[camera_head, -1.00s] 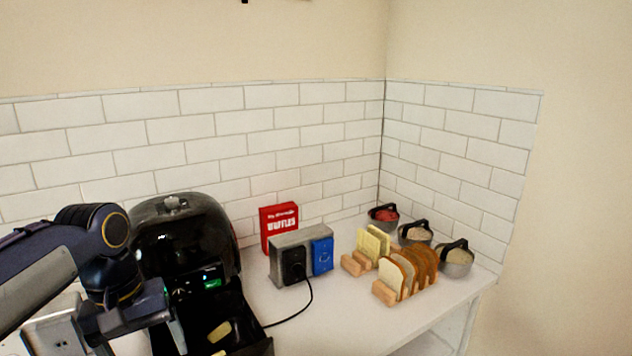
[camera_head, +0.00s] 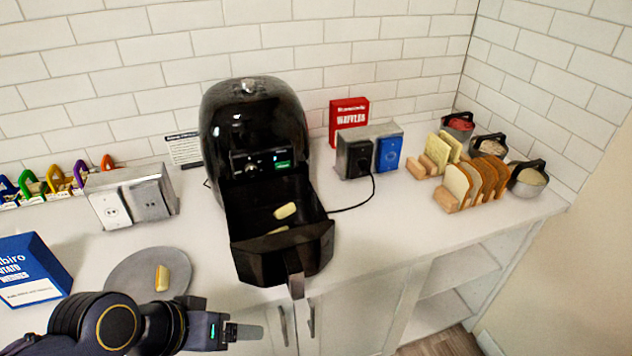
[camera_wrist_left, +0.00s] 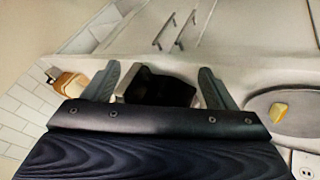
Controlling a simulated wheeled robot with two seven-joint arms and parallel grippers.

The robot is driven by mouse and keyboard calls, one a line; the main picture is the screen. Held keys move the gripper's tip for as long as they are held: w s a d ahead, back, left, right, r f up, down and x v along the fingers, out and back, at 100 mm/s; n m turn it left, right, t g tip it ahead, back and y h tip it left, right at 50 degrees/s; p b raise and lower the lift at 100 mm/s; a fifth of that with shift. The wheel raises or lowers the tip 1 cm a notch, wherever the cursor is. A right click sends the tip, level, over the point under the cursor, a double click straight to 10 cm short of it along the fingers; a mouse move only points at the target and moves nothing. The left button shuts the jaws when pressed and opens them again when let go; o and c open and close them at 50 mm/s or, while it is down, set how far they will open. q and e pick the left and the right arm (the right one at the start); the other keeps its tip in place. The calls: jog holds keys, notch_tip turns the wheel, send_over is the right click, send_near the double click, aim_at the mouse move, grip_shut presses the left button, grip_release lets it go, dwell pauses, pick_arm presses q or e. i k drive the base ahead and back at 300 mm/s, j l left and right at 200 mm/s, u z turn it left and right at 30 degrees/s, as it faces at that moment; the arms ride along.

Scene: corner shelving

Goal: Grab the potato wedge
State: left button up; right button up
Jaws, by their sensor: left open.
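One potato wedge (camera_head: 162,278) lies on a round grey plate (camera_head: 122,270) at the left of the counter. It also shows on the plate at the right edge of the left wrist view (camera_wrist_left: 280,110). Two more pale wedges (camera_head: 285,210) are in the pulled-out drawer (camera_head: 262,262) of the black air fryer (camera_head: 252,125); one is partly hidden by the drawer's wall. My left gripper (camera_head: 248,332) is to the lower right of the plate, in front of the counter edge. It is open and empty, fingers apart in the left wrist view (camera_wrist_left: 158,82). My right gripper is out of view.
A blue potato wedges box (camera_head: 32,268) stands left of the plate. Outlet blocks (camera_head: 132,195), a red waffles box (camera_head: 348,118), bread slices in a rack (camera_head: 470,182) and lidded bowls (camera_head: 527,178) line the back. The drawer handle (camera_head: 297,284) juts past the counter edge.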

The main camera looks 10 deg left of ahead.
aim_at(162, 282)
jog(key=j+u, duration=0.1)
jog(key=u, duration=0.3)
jog(key=j+u, duration=0.1)
jog(key=u, duration=0.25)
jog(key=i+j+u, duration=0.1)
jog(key=u, duration=0.7)
jog(key=i+j+z, duration=0.15)
jog(key=j+z, duration=0.15)
jog(key=j, duration=0.4)
jog(key=j+z, duration=0.25)
jog(key=j, duration=0.45)
jog(key=i, duration=0.05)
